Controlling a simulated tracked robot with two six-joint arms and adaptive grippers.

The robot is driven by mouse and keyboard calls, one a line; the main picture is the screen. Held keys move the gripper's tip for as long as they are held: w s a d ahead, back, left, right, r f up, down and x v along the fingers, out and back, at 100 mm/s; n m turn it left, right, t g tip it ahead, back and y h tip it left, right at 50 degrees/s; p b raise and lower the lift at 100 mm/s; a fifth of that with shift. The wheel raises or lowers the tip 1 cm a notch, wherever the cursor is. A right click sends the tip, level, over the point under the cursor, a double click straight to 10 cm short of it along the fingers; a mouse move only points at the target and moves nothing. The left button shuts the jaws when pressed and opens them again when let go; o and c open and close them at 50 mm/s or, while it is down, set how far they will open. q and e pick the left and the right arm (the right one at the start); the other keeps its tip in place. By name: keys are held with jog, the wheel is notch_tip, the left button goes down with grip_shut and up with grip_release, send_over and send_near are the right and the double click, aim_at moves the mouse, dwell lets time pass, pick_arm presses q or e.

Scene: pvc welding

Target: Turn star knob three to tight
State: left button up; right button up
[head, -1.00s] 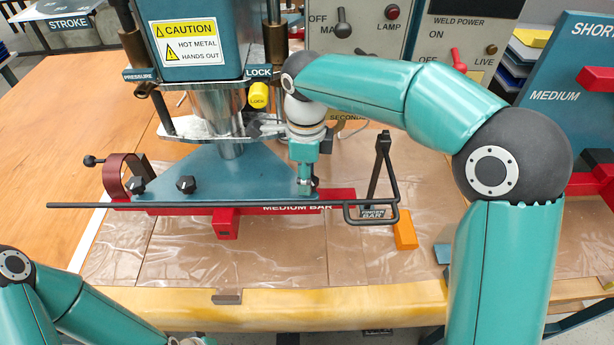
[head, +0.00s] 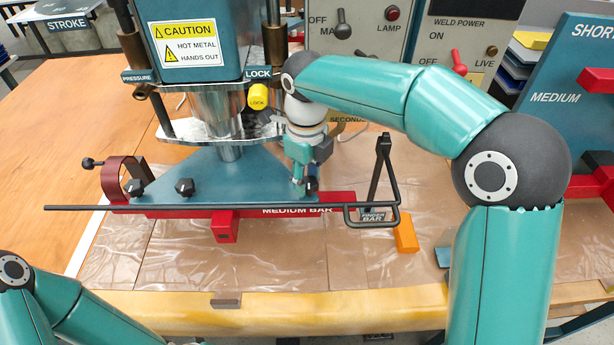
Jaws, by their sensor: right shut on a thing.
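The blue base plate (head: 226,178) of the press carries black star knobs along its front edge. One star knob (head: 137,187) is at the left end and another star knob (head: 185,187) is a little right of it. A third dark knob (head: 312,184) is at the right end, partly hidden by my right gripper (head: 304,186). My right gripper reaches down from above and is shut on that right-hand knob. How tight the knob is cannot be seen. My left arm shows at the lower left, with its gripper out of view.
A long thin black bar (head: 200,207) with a looped handle runs in front of the red medium bar (head: 296,210). An orange block (head: 405,233) lies to the right. The yellow lock knob (head: 257,96) is above and behind. The front sheet area is mostly clear.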

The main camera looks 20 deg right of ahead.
jog(key=shift+w+r, duration=0.1)
jog(key=shift+r, duration=0.05)
jog(key=o, duration=1.2)
jog(key=shift+c, duration=0.2)
jog(key=shift+n, duration=0.3)
